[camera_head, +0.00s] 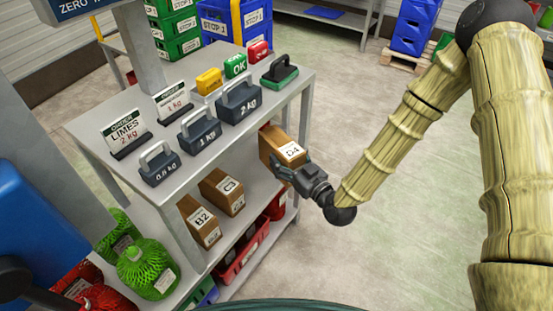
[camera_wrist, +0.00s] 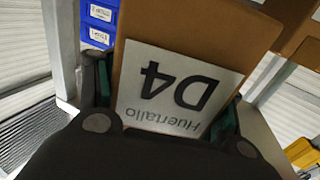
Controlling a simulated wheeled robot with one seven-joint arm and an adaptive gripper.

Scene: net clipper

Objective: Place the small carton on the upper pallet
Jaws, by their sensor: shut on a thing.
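A small brown carton with a white label reading D4 (camera_head: 281,148) is at the right side of the grey shelf unit, just below its top. It fills the middle of the wrist view (camera_wrist: 190,45), label facing the camera and upside down. My gripper (camera_head: 291,172) is shut on this carton, with a finger on each side of it. Whether the carton touches the shelf cannot be told. A wooden pallet (camera_head: 400,62) is on the floor at the top right, under stacked blue crates (camera_head: 413,28). No pallet clearly marked as upper shows.
Grey shelf unit (camera_head: 95,128) carries weights of several sizes, order signs and coloured blocks on top. Cartons B2 (camera_head: 199,220) and C3 (camera_head: 222,190) stand on its lower shelf, above a red crate (camera_head: 245,255). Green crates (camera_head: 177,25) stand behind. The floor to the right is clear.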

